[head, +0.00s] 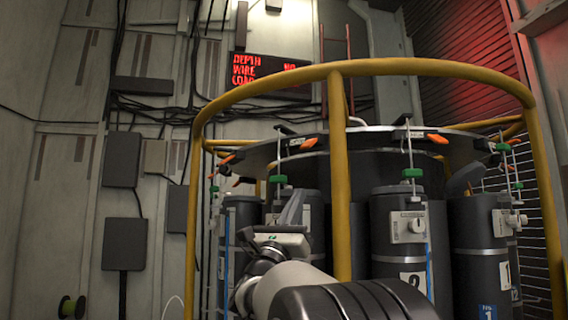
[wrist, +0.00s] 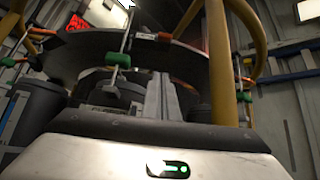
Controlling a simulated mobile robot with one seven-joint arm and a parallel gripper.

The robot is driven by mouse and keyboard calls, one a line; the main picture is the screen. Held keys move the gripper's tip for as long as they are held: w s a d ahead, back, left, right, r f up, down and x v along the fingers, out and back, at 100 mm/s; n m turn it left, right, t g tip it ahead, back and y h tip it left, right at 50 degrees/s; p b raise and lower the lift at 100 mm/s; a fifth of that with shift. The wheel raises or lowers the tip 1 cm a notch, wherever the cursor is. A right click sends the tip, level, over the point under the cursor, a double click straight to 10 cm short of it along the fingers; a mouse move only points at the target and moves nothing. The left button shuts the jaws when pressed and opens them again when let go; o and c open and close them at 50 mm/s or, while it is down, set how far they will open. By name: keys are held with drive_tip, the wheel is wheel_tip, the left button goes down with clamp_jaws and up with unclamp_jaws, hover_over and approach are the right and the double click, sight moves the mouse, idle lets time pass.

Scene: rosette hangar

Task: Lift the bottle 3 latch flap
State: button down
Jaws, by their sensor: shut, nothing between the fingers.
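My gripper (head: 294,200) reaches up in front of a dark bottle (head: 315,215) left of the yellow post in the head view. Its grey fingers are together and empty; they also show in the wrist view (wrist: 160,92). The bottle's number is hidden behind my arm, so I cannot read whether it is bottle 3. Its latch flap is not clearly visible behind my gripper. A rod with a green knob (head: 278,179) hangs above it, and a green knob on a rod (wrist: 118,60) shows left of the fingers in the wrist view.
A yellow rail (head: 340,160) with upright posts rings the rosette, one post just right of my gripper. Bottle 2 (head: 402,262) bears a pale latch box (head: 407,227); bottle 1 (head: 478,240) stands farther right. A dark disc (wrist: 185,55) overhangs the bottles.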

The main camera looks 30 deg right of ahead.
sight(309, 143)
drive_tip(key=shift+s+d+m, duration=0.1)
drive_tip(key=shift+m, duration=0.2)
drive_tip(key=w+d+r+p, duration=0.1)
drive_tip(key=d+r+p, duration=0.1)
drive_tip(key=r, duration=0.3)
drive_tip(key=w+d+r+p, duration=0.1)
drive_tip(key=r+p, duration=0.3)
drive_tip(key=r, duration=0.1)
drive_tip(key=shift+w+d+r, duration=0.2)
drive_tip(key=shift+d+r, duration=0.15)
drive_tip(key=shift+r, duration=0.1)
drive_tip(key=shift+s+a+r+g, duration=0.1)
drive_tip(key=shift+s+a+g, duration=0.1)
drive_tip(key=shift+g, duration=0.2)
drive_tip(key=shift+r+y, duration=0.1)
drive_tip(key=shift+y, duration=0.2)
